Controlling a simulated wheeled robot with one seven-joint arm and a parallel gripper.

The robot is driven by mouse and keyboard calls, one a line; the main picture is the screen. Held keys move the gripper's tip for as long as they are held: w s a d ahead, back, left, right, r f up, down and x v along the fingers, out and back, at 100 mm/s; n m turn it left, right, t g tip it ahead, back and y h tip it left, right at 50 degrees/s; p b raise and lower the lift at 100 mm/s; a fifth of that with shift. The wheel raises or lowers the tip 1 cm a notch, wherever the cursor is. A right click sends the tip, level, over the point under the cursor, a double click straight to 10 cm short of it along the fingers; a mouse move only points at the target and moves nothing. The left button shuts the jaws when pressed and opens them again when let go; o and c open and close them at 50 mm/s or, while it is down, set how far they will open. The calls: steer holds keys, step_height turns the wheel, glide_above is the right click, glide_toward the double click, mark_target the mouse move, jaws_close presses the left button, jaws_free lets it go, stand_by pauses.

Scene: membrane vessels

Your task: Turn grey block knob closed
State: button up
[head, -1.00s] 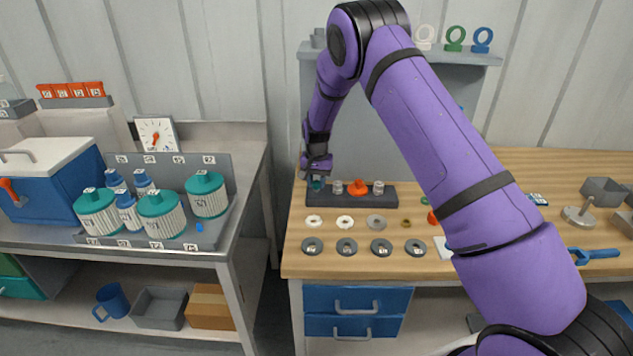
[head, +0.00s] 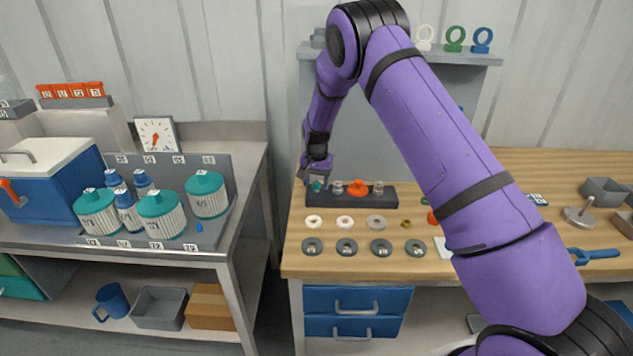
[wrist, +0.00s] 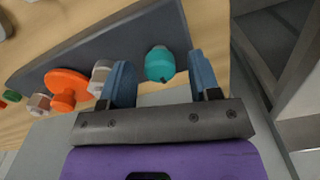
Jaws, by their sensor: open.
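The dark grey block (head: 352,197) lies along the back of the wooden bench. It carries a teal knob (head: 317,186) at its left end, an orange knob (head: 358,187) near its middle, and a metal fitting on each side of the orange one. In the wrist view the teal knob (wrist: 160,63) shows between and just beyond my blue fingertips, with the orange knob (wrist: 68,90) off to the left. My gripper (wrist: 161,78) is open and empty, above the block's left end. I cannot tell whether either finger touches the teal knob.
Pale and grey rings (head: 347,247) lie in front of the block. A metal fitting (wrist: 101,76) sits close beside my left finger in the wrist view. A side bench with teal-capped vessels (head: 160,213) stands to the left, across a gap.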

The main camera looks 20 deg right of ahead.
step_height(320, 180, up, 11)
stand_by(0.5)
steer(key=shift+f, duration=0.1)
step_height(320, 180, up, 16)
steer(key=n+t, duration=0.1)
glide_above(317, 183)
steer(key=s+d, duration=0.3)
steer(key=s, duration=0.6)
steer(key=s+d+r+n+t, duration=0.1)
steer(key=s+d+r+n, duration=0.1)
steer(key=s+r, duration=0.85)
steer(key=s+d+n+t, duration=0.1)
steer(key=s+n+t, duration=0.2)
steer(key=s, duration=2.6)
steer(key=shift+d+r, duration=0.25)
steer(key=shift+d, duration=0.05)
